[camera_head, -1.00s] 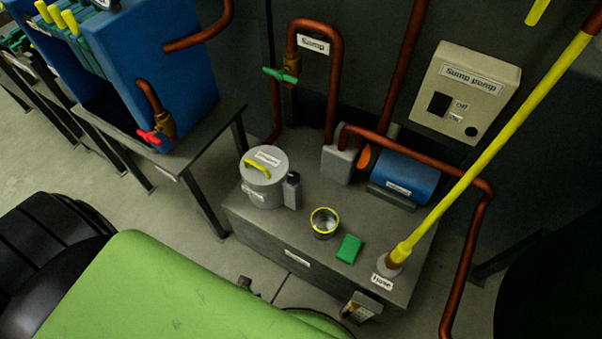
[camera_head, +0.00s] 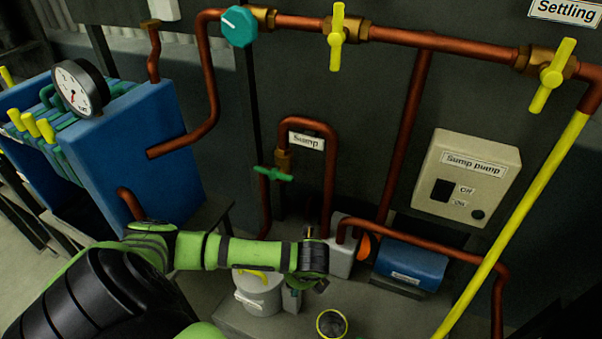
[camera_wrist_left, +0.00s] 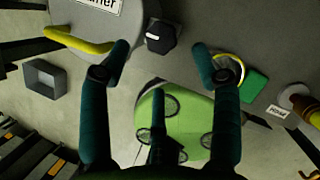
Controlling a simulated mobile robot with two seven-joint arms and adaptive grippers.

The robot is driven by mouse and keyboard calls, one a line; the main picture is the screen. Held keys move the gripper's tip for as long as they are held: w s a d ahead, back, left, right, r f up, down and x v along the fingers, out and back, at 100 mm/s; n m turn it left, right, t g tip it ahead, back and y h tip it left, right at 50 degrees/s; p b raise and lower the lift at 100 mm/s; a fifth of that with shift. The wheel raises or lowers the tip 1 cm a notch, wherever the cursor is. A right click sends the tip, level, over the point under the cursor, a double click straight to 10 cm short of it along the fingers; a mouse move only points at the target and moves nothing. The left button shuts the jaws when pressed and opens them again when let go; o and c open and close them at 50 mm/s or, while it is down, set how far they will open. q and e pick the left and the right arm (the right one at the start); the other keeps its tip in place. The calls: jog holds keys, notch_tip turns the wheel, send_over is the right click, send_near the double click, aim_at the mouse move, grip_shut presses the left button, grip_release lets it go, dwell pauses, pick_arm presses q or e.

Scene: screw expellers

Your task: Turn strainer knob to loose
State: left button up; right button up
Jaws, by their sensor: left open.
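The strainer is a grey canister (camera_head: 262,298) with a yellow handle (camera_wrist_left: 80,41), standing on the grey bench; my left arm hides part of it in the head view. The dark faceted strainer knob (camera_wrist_left: 161,37) sits beside the canister. My left gripper (camera_wrist_left: 160,48) is open, with its two fingertips apart on either side of the knob in the wrist view, and nothing is held. I cannot tell whether the fingers are level with the knob or above it. My right gripper is not in view.
A yellow-rimmed cup (camera_head: 331,324) stands right of the strainer, near a green block (camera_wrist_left: 257,87). The blue sump pump (camera_head: 411,265) and copper pipes (camera_head: 333,160) stand behind. The green-handled sump valve (camera_head: 273,174) is above my arm.

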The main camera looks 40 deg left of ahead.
pick_arm(q)
jog(key=b+x, duration=0.1)
jog(key=x, duration=0.5)
jog(key=shift+a+f, duration=0.1)
jog(key=shift+f, duration=0.25)
jog(key=c, duration=1)
jog(key=shift+w+r, duration=0.1)
jog(key=shift+c, duration=0.4)
